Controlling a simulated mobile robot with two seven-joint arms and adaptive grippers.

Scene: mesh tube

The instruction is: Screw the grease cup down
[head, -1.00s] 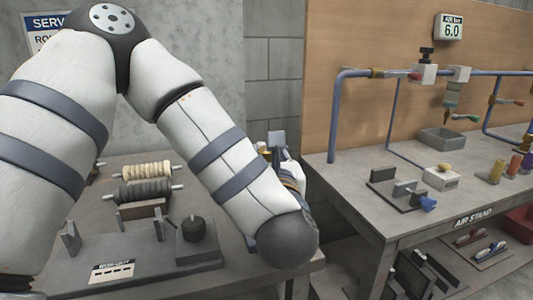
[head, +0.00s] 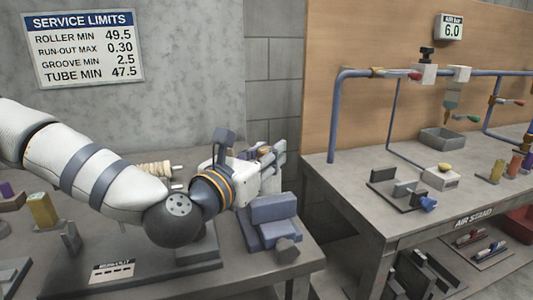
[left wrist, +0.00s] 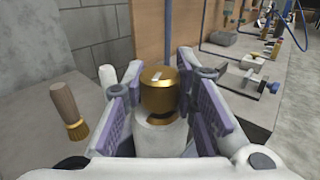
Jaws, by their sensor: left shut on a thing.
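The grease cup (left wrist: 160,90) is a brass cylinder with a pale mark on its top. It sits on a white round body (left wrist: 160,137) between my left fingers in the left wrist view. My left gripper (left wrist: 162,76) has purple pads on both sides and is shut on the cup. In the head view my left gripper (head: 272,160) is over the back right of the left bench, and a small brass part of the cup (head: 264,151) shows between its fingers. The cup's thread is hidden. My right gripper is not in view.
A blue block fixture (head: 273,222) stands on the left bench, close in front of my gripper. A brush (left wrist: 68,108) with a wooden handle is left of the fingers. A roller (head: 155,168) lies behind my arm. The air stand bench (head: 350,195) is to the right, past a gap.

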